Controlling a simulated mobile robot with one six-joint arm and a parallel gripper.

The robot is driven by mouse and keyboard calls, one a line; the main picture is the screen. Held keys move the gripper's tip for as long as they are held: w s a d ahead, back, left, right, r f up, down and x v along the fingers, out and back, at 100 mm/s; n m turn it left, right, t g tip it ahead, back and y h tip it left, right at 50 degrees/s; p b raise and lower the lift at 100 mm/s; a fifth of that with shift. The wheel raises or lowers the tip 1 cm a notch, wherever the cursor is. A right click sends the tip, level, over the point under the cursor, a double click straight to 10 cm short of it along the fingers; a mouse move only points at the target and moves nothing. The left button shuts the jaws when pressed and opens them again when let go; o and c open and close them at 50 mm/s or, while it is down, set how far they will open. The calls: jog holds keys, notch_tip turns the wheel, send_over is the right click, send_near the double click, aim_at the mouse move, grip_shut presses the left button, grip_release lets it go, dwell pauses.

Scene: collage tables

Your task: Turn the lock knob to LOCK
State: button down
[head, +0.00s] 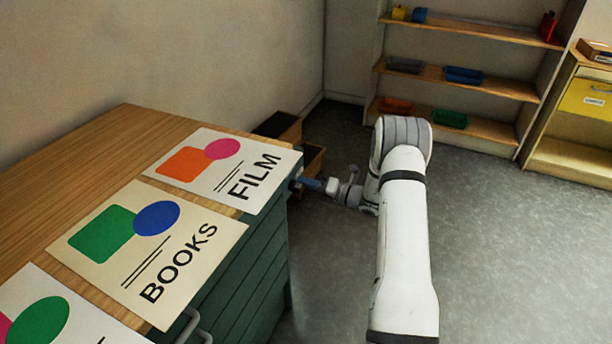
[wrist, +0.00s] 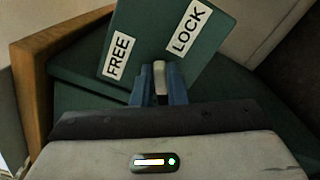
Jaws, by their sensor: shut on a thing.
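The lock knob (wrist: 160,76) is a small pale bar on a dark green panel (wrist: 152,40) in the wrist view. A white FREE label (wrist: 118,55) is to its left and a white LOCK label (wrist: 188,27) is up and to its right. My gripper (wrist: 160,90) has its blue fingers shut on the knob, one on each side. The knob's lower part is hidden between the fingers. In the head view my gripper (head: 306,184) is at the right end of the green cabinet (head: 250,260); the knob cannot be made out there.
The cabinet's wooden top carries a FILM poster (head: 225,170), a BOOKS poster (head: 150,240) and a third, cut-off poster. A pale handle (head: 196,325) sticks out at the cabinet front. Shelves (head: 460,80) with small bins stand at the back. The grey floor on the right is clear.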

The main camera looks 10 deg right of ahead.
jog(key=m+p, duration=0.1)
jog(key=m, duration=0.1)
jog(key=m+p, duration=0.1)
jog(key=m, duration=0.1)
jog(key=m+p, duration=0.1)
jog(key=m, duration=0.1)
jog(key=shift+w+d+f, duration=0.2)
jog(key=shift+w+f, duration=0.05)
jog(key=shift+f, duration=0.1)
dwell(0.4)
jog(key=c, duration=1.4)
grip_release()
jog(key=shift+f, duration=0.2)
jog(key=shift+c, duration=0.2)
jog(key=shift+s, duration=0.1)
jog(key=v, duration=0.7)
jog(key=shift+s+d, duration=0.2)
jog(key=shift+d, duration=0.05)
jog(key=shift+a+r, duration=0.1)
